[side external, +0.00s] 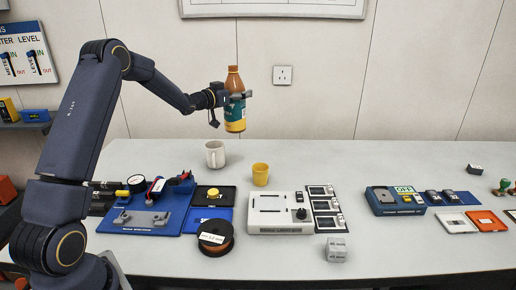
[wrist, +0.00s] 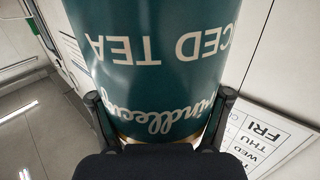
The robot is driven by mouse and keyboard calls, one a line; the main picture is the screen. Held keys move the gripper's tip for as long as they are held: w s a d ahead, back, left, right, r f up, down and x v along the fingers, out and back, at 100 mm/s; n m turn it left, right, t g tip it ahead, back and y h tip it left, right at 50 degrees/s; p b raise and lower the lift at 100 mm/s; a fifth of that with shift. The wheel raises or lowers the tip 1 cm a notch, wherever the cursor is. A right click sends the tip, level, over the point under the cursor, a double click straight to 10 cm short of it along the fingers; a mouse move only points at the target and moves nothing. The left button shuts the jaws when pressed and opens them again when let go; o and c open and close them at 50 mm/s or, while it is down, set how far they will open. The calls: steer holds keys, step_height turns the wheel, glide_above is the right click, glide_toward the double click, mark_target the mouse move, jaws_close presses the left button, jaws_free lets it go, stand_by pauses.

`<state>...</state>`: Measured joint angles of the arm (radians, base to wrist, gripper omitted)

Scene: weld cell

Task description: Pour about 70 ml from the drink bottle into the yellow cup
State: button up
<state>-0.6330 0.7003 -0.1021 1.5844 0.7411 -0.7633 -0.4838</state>
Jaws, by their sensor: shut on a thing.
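The drink bottle (side external: 235,108) is brown-orange at the top with a teal label and a yellow band low down. It is upright in the air, above and behind the table items. My gripper (side external: 238,95) is shut on it around the label. In the wrist view the teal label with upside-down "ICED TEA" lettering (wrist: 155,50) fills the middle, between the two fingers of my gripper (wrist: 160,118). The yellow cup (side external: 261,174) stands upright on the table, below and a little right of the bottle, clear of it. The inside of the cup is too small to read.
A white mug (side external: 215,154) stands left of the yellow cup. In front are a blue fixture board (side external: 150,222), a tape roll (side external: 215,237) and a white device (side external: 280,213). A blue device (side external: 395,201) sits to the right. The table's back middle is clear.

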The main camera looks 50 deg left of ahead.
step_height(320, 180, down, 16)
steer(key=w+d+h, duration=0.1)
steer(key=w+d, duration=0.1)
steer(key=shift+w+m, duration=0.35)
steer(key=shift+m, duration=0.05)
steer(key=shift+d+m, duration=0.15)
steer(key=shift+m, duration=0.25)
step_height(320, 180, up, 6)
steer(key=m+t, duration=0.2)
steer(key=m, duration=0.6)
steer(key=shift+d+f+m+t+h, duration=0.1)
steer(key=shift+f+m+h, duration=0.3)
steer(key=shift+f+m, duration=0.7)
steer(key=shift+d+f+m+t+h, duration=0.1)
steer(key=shift+f+m+h, duration=0.4)
steer(key=shift+m, duration=1.05)
steer(key=shift+f+m+t+h, duration=0.1)
steer(key=shift+f+m+h, duration=0.2)
steer(key=shift+f+m, duration=0.85)
